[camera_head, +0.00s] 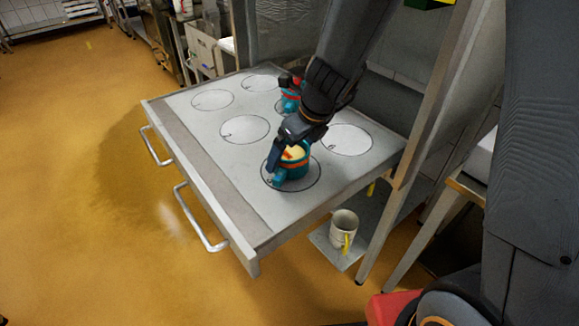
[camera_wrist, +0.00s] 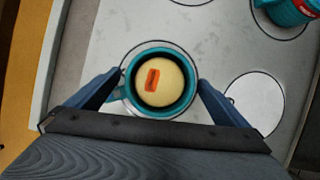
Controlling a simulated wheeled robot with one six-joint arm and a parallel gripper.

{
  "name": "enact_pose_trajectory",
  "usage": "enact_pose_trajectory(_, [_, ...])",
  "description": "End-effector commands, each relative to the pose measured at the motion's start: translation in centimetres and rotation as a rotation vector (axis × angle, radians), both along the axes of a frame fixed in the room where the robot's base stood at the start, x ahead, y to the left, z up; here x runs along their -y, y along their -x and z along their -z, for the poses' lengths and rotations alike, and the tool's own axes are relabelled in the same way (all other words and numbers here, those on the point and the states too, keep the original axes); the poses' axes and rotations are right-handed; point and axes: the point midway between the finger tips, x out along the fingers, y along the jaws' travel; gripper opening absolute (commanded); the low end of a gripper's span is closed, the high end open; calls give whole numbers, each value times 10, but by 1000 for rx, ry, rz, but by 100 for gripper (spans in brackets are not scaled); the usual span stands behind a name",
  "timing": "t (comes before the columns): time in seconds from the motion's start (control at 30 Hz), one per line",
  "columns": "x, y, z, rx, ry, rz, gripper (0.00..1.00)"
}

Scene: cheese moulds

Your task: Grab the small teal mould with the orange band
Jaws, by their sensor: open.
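The teal mould with an orange band (camera_head: 293,171) stands upright in a drawn circle near the front of the table. In the wrist view this mould (camera_wrist: 128,94) is round, with pale cheese and an orange label inside, and its handle points lower left. My gripper (camera_head: 287,155) is open around it from above. In the wrist view my gripper (camera_wrist: 160,82) has one blue finger on each side of the mould, the left one close to the handle. I cannot tell whether either finger touches it. My gripper hides part of the mould in the head view.
A second teal mould (camera_head: 288,104) with red on it stands farther back, partly behind my arm; it also shows in the wrist view (camera_wrist: 289,12). Other drawn circles on the table (camera_head: 222,172) are empty. A white mug (camera_head: 343,229) stands on a low shelf.

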Motion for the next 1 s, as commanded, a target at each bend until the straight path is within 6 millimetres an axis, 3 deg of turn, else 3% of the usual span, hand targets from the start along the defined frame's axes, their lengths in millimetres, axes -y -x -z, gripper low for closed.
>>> enact_pose_trajectory(0.3, [-2,-2,5,0,0,-1,100])
enact_pose_trajectory(0.6, [-2,-2,5,1,0,-2,53])
enact_pose_trajectory(0.87, [-2,-2,2,1,0,-2,53])
enact_pose_trajectory(1.0, [-2,-2,-13,3,0,-2,53])
